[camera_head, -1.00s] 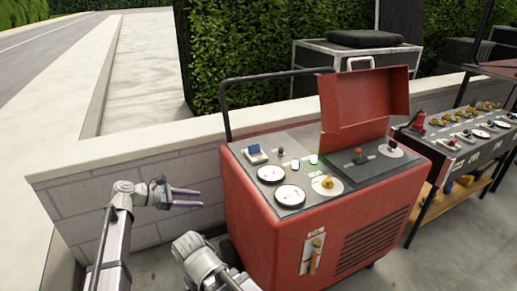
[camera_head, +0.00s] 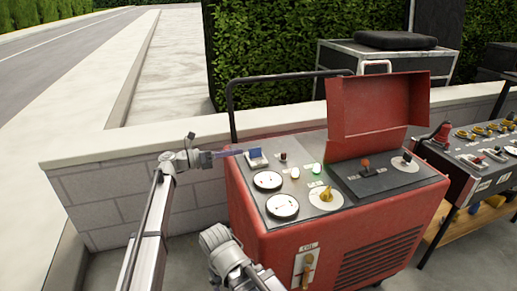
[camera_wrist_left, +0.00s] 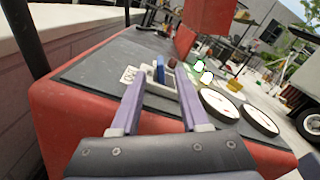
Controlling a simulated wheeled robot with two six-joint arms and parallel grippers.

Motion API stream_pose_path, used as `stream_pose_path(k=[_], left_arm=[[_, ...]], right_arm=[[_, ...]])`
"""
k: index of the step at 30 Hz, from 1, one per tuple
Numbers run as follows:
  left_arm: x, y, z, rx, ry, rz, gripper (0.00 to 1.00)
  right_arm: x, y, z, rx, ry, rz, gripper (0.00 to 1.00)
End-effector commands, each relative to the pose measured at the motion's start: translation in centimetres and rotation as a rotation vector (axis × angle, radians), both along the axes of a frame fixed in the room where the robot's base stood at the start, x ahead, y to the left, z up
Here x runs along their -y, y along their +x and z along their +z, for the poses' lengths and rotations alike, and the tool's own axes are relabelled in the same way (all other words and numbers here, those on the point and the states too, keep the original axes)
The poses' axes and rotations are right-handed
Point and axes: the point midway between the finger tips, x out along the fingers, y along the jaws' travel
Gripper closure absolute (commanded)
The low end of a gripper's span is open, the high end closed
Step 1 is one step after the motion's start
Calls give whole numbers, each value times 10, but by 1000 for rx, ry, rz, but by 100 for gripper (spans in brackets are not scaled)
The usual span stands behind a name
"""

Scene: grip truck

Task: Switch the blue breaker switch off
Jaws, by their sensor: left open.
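The blue breaker switch (camera_head: 255,153) stands on a small white base at the back left corner of the red control cabinet's top panel. My left gripper (camera_head: 238,152) is at the panel's left edge, pointing right, with its fingertips just short of the switch. In the left wrist view the switch (camera_wrist_left: 160,70) shows ahead, between the two open purple fingers (camera_wrist_left: 160,82). Nothing is held. Whether a fingertip touches the switch or its base cannot be told. Part of my other arm shows at the bottom of the head view, but its gripper does not show.
The red cabinet (camera_head: 310,235) carries a dark knob (camera_head: 283,157), round gauges (camera_head: 282,206), a yellow rotary knob (camera_head: 326,194) and a raised red lid (camera_head: 378,106). A black rail (camera_head: 230,105) rises behind the switch. A low block wall (camera_head: 100,200) runs behind.

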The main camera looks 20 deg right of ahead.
Motion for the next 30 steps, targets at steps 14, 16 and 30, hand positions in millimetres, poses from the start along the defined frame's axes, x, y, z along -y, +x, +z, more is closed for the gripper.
stream_pose_path(k=[14,16,30], left_arm=[[59,2,0,2,1,-2,55],[66,2,0,2,1,-2,55],[78,2,0,2,1,0,55]], right_arm=[[0,0,0,0,0,0,12],[0,0,0,0,0,0,12],[0,0,0,0,0,0,12]])
